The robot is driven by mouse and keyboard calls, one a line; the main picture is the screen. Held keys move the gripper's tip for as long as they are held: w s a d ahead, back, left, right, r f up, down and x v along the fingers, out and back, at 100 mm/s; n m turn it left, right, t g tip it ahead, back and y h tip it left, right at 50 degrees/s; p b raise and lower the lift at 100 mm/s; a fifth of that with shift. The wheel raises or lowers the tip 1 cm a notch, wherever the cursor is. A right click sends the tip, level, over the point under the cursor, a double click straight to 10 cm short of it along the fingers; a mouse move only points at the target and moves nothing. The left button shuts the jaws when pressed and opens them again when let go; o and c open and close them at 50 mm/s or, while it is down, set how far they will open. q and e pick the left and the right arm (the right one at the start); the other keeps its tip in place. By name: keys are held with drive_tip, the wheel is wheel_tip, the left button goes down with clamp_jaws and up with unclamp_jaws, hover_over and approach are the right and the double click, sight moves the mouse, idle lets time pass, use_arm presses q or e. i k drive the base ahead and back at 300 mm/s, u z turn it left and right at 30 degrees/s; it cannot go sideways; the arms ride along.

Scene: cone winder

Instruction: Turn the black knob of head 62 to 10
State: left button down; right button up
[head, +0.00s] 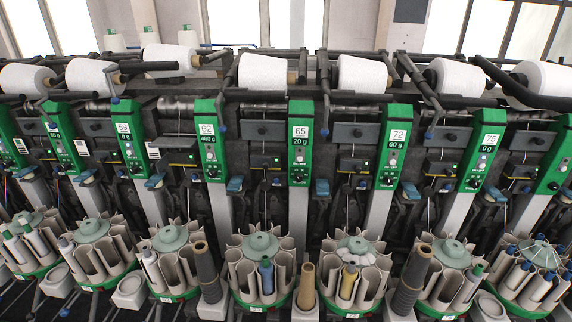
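Head 62 has an upright green panel (221,140) left of the middle in the head view. Its white label (207,129) reads 62, and the display (208,139) below it seems to read 480 g. The black knob (212,173) sits near the lower end of the panel. It is too small to read its setting. Nothing is in front of the panel or touching the knob. Neither of my grippers is in view.
Similar green panels stand on both sides, including head 65 (301,132) and head 72 (398,135). White cones (262,73) lie along the top. Round bobbin magazines (262,246) line the front below, with tall dark tube stacks (207,272) between some.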

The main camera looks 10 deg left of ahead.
sight(212, 174)
drive_tip(key=u, duration=2.75)
drive_tip(key=i, duration=2.45)
drive_tip(key=z, duration=3.2)
